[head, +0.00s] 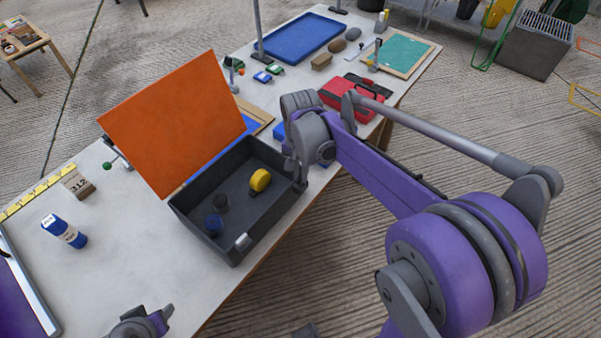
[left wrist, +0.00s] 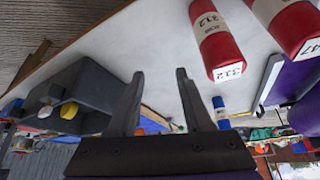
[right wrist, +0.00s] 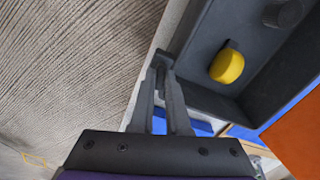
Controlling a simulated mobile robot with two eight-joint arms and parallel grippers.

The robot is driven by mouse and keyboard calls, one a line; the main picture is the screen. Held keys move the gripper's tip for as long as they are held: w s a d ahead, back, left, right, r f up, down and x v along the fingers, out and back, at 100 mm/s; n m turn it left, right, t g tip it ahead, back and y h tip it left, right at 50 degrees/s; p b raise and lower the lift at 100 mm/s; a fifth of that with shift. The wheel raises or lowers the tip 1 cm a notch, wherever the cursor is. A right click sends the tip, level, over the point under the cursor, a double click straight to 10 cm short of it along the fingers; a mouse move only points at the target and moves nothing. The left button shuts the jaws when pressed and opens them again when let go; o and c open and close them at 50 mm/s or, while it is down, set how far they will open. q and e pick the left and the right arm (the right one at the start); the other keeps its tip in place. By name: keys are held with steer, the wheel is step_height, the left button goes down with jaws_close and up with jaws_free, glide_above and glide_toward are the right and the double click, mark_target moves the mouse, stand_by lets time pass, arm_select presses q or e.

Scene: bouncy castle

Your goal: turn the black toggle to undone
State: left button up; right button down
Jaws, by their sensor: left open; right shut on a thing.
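A dark grey box (head: 235,250) with a raised orange lid (head: 175,125) stands open on the table. My right gripper (right wrist: 163,65) is at the box's right-hand end, with its fingertips together on a small dark part by the rim, which looks like the black toggle. The fingers mostly hide that part, so its position is unclear.
Red cylinders (left wrist: 215,40) show in the left wrist view. A red case (head: 350,98) and blue tray (head: 300,37) lie beyond.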

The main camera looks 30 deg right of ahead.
mark_target(300, 176)
steer(key=shift+m, duration=2)
steer(key=c, duration=0.9)
jaws_free()
step_height(300, 176, up, 11)
steer(key=shift+f, duration=0.1)
steer(key=s+a+f+n+t, duration=0.2)
steer(key=s+a+f+n, duration=0.1)
steer(key=s+f+n, duration=0.2)
steer(key=s+a+f+n+t+p, duration=0.1)
steer(key=s+a+f+n+t, duration=0.2)
steer(key=s+n, duration=0.5)
step_height(300, 176, down, 2)
steer(key=shift+s+a+f+n, duration=0.1)
steer(key=shift+s+a+n, duration=0.4)
steer(key=shift+s, duration=0.7)
